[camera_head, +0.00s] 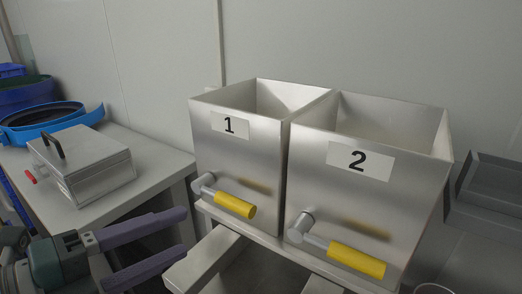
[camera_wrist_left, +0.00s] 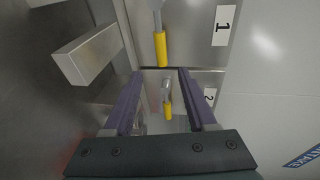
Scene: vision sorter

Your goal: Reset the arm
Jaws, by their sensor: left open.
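My left gripper (camera_head: 164,245) is at the lower left of the head view, its two purple fingers apart with nothing between them. In the left wrist view the open fingers (camera_wrist_left: 157,85) point towards the metal bins, and the yellow handles show beyond and between them. Bin 1 (camera_head: 244,152) and bin 2 (camera_head: 365,185) stand side by side, to the right of the gripper. Each has a yellow handle, one on bin 1 (camera_head: 236,205) and one on bin 2 (camera_head: 356,260). The gripper appears apart from both handles. My right gripper is not in view.
A grey table (camera_head: 158,172) at the left holds a metal box (camera_head: 95,170) with a black handle and a red latch. Blue round sieves (camera_head: 50,128) are behind it. A beam frame (camera_head: 205,262) juts out below the bins. Grey trays (camera_head: 488,190) are at the right.

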